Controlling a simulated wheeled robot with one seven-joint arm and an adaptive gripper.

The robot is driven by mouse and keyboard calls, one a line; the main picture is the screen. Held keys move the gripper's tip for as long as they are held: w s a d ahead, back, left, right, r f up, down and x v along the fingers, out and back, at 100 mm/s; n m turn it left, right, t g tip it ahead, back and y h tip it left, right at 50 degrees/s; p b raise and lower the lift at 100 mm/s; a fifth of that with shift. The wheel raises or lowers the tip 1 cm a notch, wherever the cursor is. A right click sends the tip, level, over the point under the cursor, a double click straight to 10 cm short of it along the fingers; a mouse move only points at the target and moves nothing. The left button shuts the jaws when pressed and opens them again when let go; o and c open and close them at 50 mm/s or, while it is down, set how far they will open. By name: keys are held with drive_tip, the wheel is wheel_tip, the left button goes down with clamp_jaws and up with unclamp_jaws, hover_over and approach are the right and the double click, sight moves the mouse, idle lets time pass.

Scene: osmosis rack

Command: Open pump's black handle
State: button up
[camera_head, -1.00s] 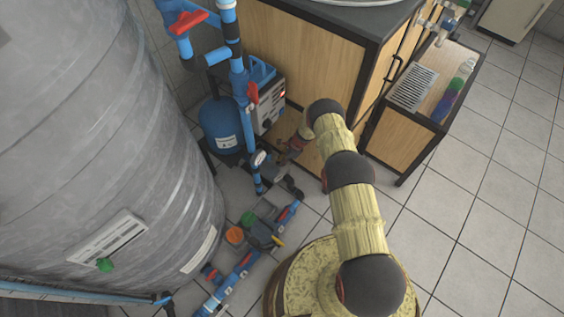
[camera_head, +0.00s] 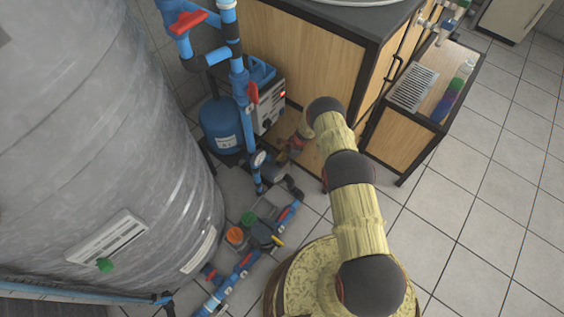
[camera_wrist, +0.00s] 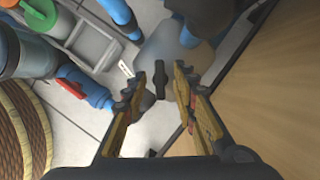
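The black handle (camera_wrist: 160,77) shows in the wrist view as a small dark bar, between and just beyond my fingertips. A grey rounded pump body (camera_wrist: 172,48) lies behind it. My gripper (camera_wrist: 160,90) is open, with one finger to the left and one to the right of the handle; I see no clear contact. In the head view my gripper (camera_head: 291,150) reaches down by the pump (camera_head: 272,173), low on the floor beside the blue pipes. The handle cannot be made out clearly there.
The wooden cabinet (camera_head: 300,60) stands close to the right of my gripper. A blue tank (camera_head: 220,125) and a vertical blue pipe (camera_head: 240,85) with red valve handles stand to the left. Floor pipes (camera_head: 240,268) run lower left. A large grey tank (camera_head: 90,130) fills the left side.

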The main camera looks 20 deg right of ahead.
wheel_tip(320, 180, up, 9)
drive_tip(key=shift+r, duration=0.15)
idle(0.4)
drive_tip(key=shift+o, duration=0.5)
